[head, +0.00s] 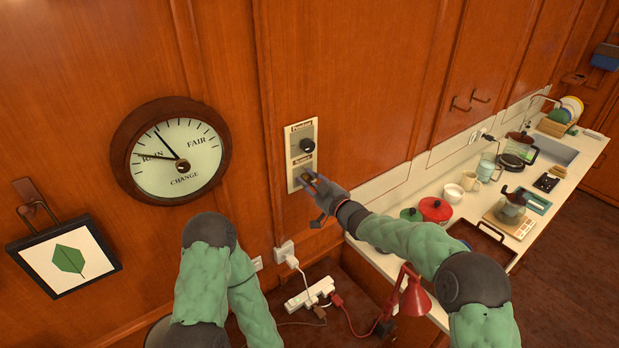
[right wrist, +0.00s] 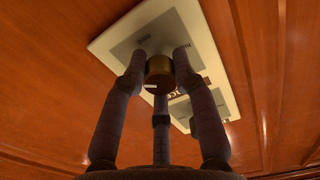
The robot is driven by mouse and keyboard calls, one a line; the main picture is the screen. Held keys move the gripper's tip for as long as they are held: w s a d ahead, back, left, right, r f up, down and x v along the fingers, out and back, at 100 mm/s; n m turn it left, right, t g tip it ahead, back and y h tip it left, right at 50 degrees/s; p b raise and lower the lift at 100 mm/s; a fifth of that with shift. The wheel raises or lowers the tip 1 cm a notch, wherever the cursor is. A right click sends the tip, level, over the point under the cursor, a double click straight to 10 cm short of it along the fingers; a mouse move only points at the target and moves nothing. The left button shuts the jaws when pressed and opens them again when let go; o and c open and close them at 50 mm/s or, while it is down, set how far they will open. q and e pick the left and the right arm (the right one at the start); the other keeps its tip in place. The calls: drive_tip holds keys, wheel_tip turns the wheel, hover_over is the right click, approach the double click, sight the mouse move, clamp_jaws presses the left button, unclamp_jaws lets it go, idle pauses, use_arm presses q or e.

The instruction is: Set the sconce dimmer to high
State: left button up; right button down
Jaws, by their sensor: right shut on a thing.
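A cream wall plate (head: 293,165) on the wood panelling carries two knobs, one above the other, each with a small label. The upper knob (head: 307,146) is black. The lower knob is brass and shows in the right wrist view (right wrist: 159,75), with a short white mark on its rim. The label beside it is only partly readable. My right gripper (head: 311,182) is at the lower knob, its fingers shut around the brass sides; it largely hides that knob in the head view. My left arm shows at the bottom, but its gripper is out of view.
A round dial (head: 171,150) hangs left of the plate, with a framed leaf picture (head: 66,259) lower left. Below are a power strip (head: 308,293) and a red lamp (head: 414,296). A counter (head: 400,205) with pots and kitchenware runs off to the right.

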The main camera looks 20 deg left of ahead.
drive_tip(key=m+p, duration=0.2)
drive_tip(key=m, duration=0.5)
drive_tip(key=shift+r+p, duration=0.2)
drive_tip(key=shift+p, duration=0.15)
drive_tip(key=m+p, duration=0.1)
drive_tip(key=m, duration=0.3)
drive_tip(key=shift+w, duration=0.1)
drive_tip(key=m+p, duration=0.1)
drive_tip(key=m, duration=0.2)
drive_tip(key=shift+d+m, duration=0.1)
drive_tip(key=shift+m, duration=0.3)
drive_tip(key=m+p, duration=0.1)
drive_tip(key=m, duration=0.2)
drive_tip(key=shift+m, duration=0.3)
drive_tip(key=m+p, duration=0.1)
drive_tip(key=m, duration=0.2)
drive_tip(key=shift+m, duration=0.3)
drive_tip(key=m+p, duration=0.1)
drive_tip(key=m, duration=0.3)
drive_tip(key=shift+f+p, duration=0.1)
drive_tip(key=shift+p, duration=0.2)
drive_tip(key=shift+f+m, duration=0.15)
drive_tip(key=shift+m, duration=1.45)
drive_tip(key=shift+p, duration=0.3)
drive_tip(key=shift+f, duration=0.1)
